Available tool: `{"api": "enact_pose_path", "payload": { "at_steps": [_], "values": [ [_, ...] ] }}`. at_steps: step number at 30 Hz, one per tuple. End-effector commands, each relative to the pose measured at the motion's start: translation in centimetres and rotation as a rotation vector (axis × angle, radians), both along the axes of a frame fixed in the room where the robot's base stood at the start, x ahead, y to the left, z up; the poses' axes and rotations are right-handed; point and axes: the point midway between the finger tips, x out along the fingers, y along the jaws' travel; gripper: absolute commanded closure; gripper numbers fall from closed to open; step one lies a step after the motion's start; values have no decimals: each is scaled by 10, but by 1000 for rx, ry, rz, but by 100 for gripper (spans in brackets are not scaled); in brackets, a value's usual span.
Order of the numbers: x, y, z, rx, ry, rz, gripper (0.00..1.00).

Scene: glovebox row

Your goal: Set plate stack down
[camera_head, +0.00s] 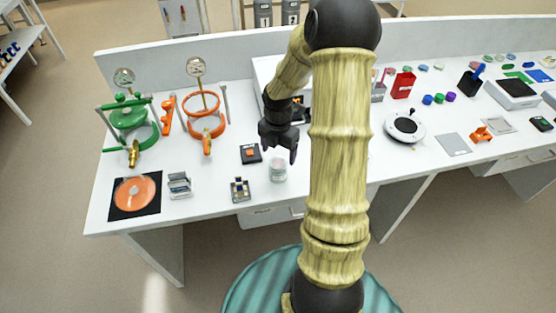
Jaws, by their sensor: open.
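A small pale, translucent stack (278,171), which looks like the plate stack, stands upright on the white bench near its front edge. My gripper (279,151) is open, with its fingers pointing down just above and behind the stack in the picture. I see no plate between the fingers. Whether a fingertip touches the stack's top is too small to tell.
A black pad with an orange square (250,153) and a small dark device (240,189) lie left of the stack.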

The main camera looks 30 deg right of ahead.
Motion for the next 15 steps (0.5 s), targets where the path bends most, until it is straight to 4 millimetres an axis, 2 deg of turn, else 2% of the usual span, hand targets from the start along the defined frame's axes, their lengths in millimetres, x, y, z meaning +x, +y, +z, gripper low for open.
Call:
{"api": "enact_pose_path", "payload": {
  "at_steps": [3,7,12,15],
  "values": [
    [1,-1,25,-2,-5,-2,22],
    [1,0,47,-1,-4,0,22],
    [1,1,63,0,-1,1,22],
    [0,1,64,0,0,1,22]
  ]
}}
